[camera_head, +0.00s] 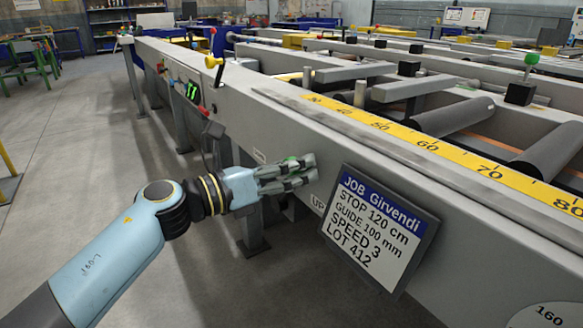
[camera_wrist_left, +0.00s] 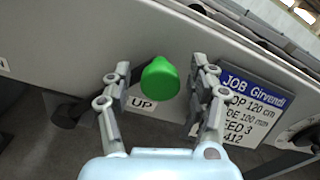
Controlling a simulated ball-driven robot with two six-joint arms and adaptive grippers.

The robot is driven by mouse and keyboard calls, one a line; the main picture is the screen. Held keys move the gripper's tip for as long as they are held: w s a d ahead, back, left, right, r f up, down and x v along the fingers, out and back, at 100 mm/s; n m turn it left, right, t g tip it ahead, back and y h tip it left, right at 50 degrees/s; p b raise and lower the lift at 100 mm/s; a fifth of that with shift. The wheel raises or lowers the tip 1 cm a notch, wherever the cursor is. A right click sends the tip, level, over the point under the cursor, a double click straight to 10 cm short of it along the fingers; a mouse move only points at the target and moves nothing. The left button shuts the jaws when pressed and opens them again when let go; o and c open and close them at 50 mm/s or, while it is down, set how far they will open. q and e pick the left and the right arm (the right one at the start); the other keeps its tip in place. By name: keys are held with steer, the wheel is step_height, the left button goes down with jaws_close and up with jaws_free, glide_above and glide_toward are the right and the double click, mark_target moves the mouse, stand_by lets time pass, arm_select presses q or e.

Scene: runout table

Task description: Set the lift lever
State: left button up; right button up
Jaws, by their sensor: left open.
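The lift lever shows as a green knob (camera_wrist_left: 160,80) in the wrist view, on a dark stem at the table's side. In the head view the left gripper (camera_head: 311,168) reaches to the grey side of the runout table (camera_head: 440,215). Only a bit of green (camera_head: 291,160) shows between its fingers there; the stem is hidden. My right gripper is not in view.
A job sign (camera_head: 378,228) hangs on the table side right of my gripper. A yellow scale (camera_head: 430,145) runs along the top. A yellow-knobbed lever (camera_head: 211,62) and a green digital readout (camera_head: 192,92) are farther back.

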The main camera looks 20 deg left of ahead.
arm_select(q)
steer(key=shift+c, duration=0.2)
jaws_close()
stand_by(0.4)
